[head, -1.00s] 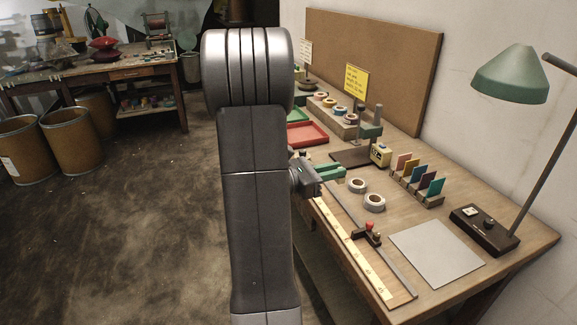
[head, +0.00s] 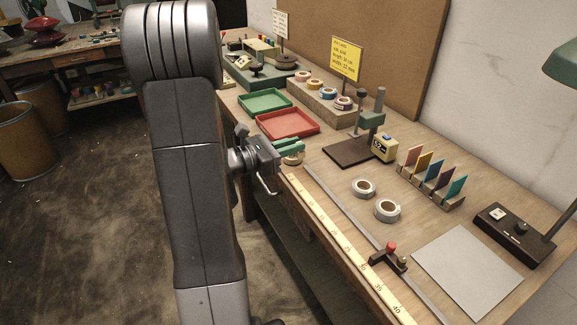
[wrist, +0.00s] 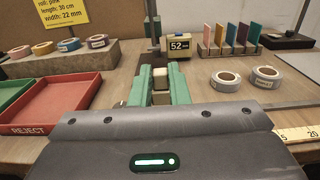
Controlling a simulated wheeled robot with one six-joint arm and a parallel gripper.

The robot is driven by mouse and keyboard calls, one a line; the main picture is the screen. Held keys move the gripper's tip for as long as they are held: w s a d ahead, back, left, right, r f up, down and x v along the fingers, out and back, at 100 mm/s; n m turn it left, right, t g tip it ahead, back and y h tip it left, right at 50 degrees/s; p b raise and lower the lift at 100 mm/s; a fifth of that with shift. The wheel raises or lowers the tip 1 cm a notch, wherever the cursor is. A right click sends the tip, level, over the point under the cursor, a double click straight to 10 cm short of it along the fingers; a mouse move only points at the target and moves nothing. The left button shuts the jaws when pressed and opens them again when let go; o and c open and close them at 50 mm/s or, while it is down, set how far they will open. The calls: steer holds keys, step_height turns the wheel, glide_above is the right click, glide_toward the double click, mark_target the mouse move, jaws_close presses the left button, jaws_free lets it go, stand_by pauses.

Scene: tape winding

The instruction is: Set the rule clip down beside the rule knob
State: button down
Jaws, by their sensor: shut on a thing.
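Most of the clip is hidden between the fingers. In the head view, my gripper (head: 291,147) is near the bench's front edge, by the far end of the yellow rule (head: 335,238). The rule knob, seemingly the red knob (head: 391,247) on a dark slider, is well to the right and nearer the camera, at the rule's metal strip. A brass knob (head: 402,260) is beside it. The red knob is not visible in the wrist view.
A red tray (head: 288,123) and a green tray (head: 264,101) lie beyond my gripper. A dark stand (head: 350,152) with a yellow gauge (head: 384,148) is behind it. Two tape rolls (head: 387,210) and a grey sheet (head: 467,268) lie right of the rule.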

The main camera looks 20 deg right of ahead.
steer(key=shift+f+b, duration=0.35)
steer(key=shift+f, duration=2.6)
steer(key=shift+f, duration=0.1)
steer(key=c, duration=1.4)
jaws_free()
steer(key=shift+a+r, duration=0.1)
steer(key=shift+r, duration=0.1)
steer(key=a, duration=0.8)
steer(key=s+a, duration=0.1)
steer(key=a, duration=0.2)
steer(key=shift+a+f, duration=0.1)
steer(key=shift+a, duration=0.3)
